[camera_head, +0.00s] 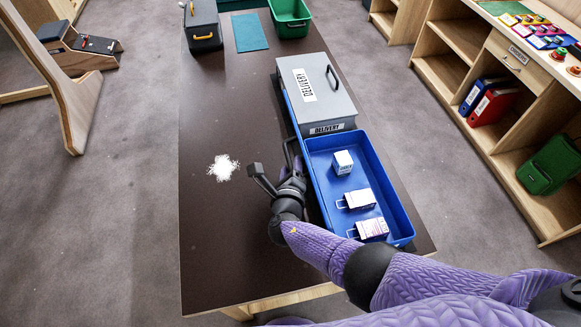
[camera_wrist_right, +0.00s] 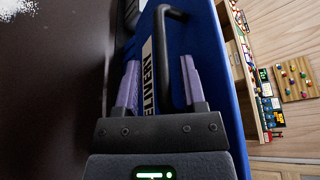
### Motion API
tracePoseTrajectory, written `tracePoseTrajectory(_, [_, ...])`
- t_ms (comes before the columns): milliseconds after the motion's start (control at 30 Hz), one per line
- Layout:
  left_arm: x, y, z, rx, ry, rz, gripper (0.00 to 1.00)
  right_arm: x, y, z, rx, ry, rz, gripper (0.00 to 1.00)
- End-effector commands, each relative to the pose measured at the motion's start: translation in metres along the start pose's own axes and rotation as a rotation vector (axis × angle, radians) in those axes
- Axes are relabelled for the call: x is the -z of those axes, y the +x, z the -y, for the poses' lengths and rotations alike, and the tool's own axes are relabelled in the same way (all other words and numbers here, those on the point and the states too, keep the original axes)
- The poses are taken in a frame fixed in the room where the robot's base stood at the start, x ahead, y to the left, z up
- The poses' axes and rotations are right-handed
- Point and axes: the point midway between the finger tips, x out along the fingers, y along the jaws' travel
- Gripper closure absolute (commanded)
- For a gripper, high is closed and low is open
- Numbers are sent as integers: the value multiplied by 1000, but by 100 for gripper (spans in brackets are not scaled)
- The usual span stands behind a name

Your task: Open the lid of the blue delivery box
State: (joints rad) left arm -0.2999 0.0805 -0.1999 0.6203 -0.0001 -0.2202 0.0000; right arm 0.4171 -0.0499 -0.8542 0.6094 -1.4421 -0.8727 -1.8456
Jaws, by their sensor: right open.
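The blue delivery box (camera_head: 291,112) stands on the dark table, its grey lid (camera_head: 312,88) closed over the far part. The lid carries a white label reading DELIVERY and a black handle (camera_head: 332,78). My right gripper (camera_head: 272,162) is at the left side of the blue tray part, near the lid's near end. In the right wrist view its two purple-grey fingers (camera_wrist_right: 160,78) are apart, with a black bar handle (camera_wrist_right: 168,50) in the gap in front of a blue surface. Whether the fingers touch the handle I cannot tell. My left gripper is not in view.
An open blue tray (camera_head: 405,215) holds a white carton (camera_head: 343,162) and two small bags (camera_head: 358,199). White powder (camera_head: 223,168) lies on the table (camera_head: 222,250) to the left. A dark toolbox (camera_head: 203,22) and green bin (camera_head: 290,18) stand at the far end. Shelves (camera_head: 470,85) stand right.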

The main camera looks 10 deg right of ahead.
Motion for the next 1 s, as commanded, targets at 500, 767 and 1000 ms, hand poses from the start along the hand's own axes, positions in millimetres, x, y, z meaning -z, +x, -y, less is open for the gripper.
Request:
tracePoseTrajectory(500, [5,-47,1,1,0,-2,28,0,-94,2,-1,0,-2,47])
tracePoseTrajectory(767, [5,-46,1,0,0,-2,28,1,-100,0,1,0,-1,47])
tracePoseTrajectory(1000, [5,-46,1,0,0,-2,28,1,-100,0,1,0,-1,47])
